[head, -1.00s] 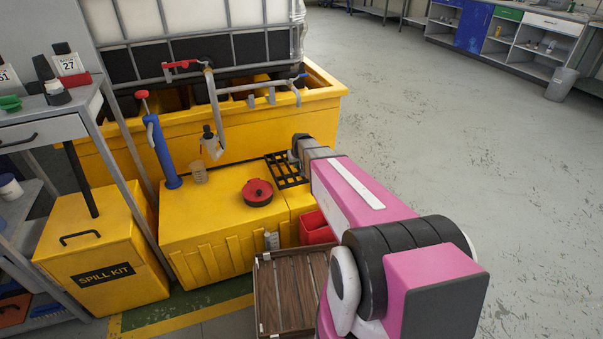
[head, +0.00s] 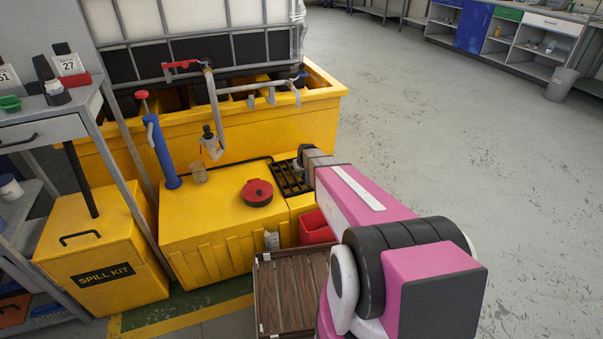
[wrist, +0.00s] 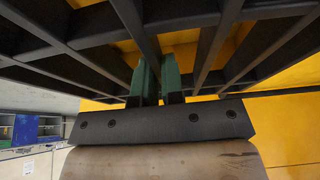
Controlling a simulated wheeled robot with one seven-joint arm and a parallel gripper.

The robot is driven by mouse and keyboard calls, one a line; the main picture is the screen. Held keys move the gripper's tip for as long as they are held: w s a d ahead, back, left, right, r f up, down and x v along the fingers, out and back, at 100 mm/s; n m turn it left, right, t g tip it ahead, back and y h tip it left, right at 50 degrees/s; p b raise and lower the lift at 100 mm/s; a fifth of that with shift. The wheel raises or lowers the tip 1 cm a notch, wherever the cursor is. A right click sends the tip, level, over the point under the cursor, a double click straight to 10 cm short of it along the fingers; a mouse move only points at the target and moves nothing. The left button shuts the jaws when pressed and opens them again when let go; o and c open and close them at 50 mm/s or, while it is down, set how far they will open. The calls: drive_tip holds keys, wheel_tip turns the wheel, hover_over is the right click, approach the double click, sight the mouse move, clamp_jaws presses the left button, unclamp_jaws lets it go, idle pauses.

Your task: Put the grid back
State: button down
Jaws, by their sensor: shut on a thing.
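The black grid (head: 291,177) is at the back right corner of the yellow cabinet top, by the foot of the larger yellow basin. My gripper (head: 304,155) reaches in from the right and is shut on the grid. In the wrist view, the green fingertips (wrist: 160,80) close on a bar of the grid (wrist: 205,50), which spans the picture above them. Yellow surface shows through its openings. The head view does not show clearly whether the grid lies flush in its place or slightly above it.
A red and black round lid (head: 257,193), a small beaker (head: 199,174) and a blue hand pump (head: 162,152) stand on the yellow cabinet top (head: 215,215). A tap (head: 211,142) hangs above it. A red bin (head: 316,228) and a slatted wooden crate (head: 290,290) sit in front.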

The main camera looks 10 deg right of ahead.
drive_tip(key=shift+f, duration=0.5)
drive_tip(key=c, duration=1.2)
unclamp_jaws()
drive_tip(key=shift+c, duration=0.2)
drive_tip(key=a+v, duration=0.1)
drive_tip(key=v, duration=1.2)
drive_tip(key=s+r+m+g, duration=0.1)
drive_tip(key=s+r+g, duration=0.1)
drive_tip(key=s, duration=1)
drive_tip(key=s+r+m+g, duration=0.1)
drive_tip(key=s+r+g, duration=0.1)
drive_tip(key=s, duration=1.1)
drive_tip(key=shift+r+g+h, duration=0.3)
drive_tip(key=shift+h, duration=0.1)
